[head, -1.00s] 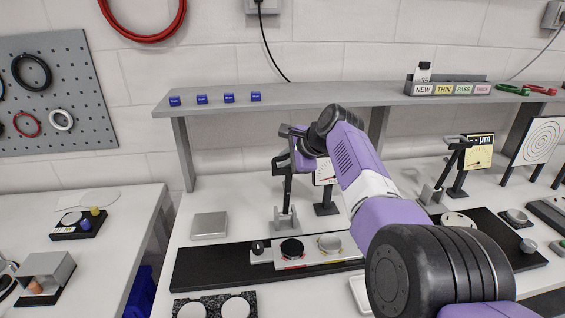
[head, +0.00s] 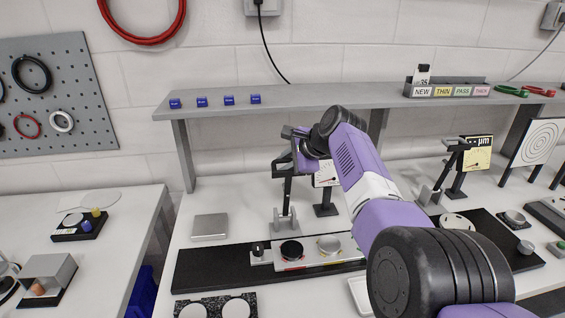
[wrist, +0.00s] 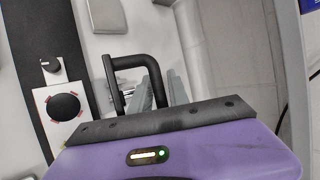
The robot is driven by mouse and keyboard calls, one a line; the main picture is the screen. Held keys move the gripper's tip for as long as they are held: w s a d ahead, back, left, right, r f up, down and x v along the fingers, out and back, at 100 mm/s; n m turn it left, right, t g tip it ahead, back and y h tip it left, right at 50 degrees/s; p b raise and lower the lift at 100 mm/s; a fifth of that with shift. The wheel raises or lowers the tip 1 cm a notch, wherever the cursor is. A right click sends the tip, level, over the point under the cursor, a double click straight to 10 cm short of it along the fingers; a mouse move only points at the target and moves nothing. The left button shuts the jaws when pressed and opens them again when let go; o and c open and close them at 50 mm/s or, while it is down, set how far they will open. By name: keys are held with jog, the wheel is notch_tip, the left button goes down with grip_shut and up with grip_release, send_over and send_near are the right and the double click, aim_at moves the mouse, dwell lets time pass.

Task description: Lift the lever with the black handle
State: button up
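The lever (head: 287,190) is a dark arm rising upright from a grey forked bracket (head: 286,220) on the white bench. My gripper (head: 290,147) is at its upper end in the head view, close to or touching it, and covers part of the top.
A black plate with a white panel, black knob (head: 258,248) and round black disc (head: 291,249) lies in front of the lever. A small gauge (head: 325,180) stands just right of it. A grey shelf (head: 330,95) runs above. A grey block (head: 209,227) sits left.

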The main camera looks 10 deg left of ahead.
jog(key=d+r+p, duration=0.3)
jog(key=r+p, duration=0.1)
jog(key=r, duration=0.4)
jog(key=shift+w+p, duration=0.3)
jog(key=shift+s+f, duration=0.1)
jog(key=shift+f, duration=0.15)
dwell(0.4)
jog(key=shift+r, duration=0.1)
jog(key=b+v, duration=0.2)
jog(key=v, duration=0.5)
jog(key=shift+s+r, duration=0.2)
jog(key=shift+s, duration=0.05)
jog(key=shift+d, duration=0.15)
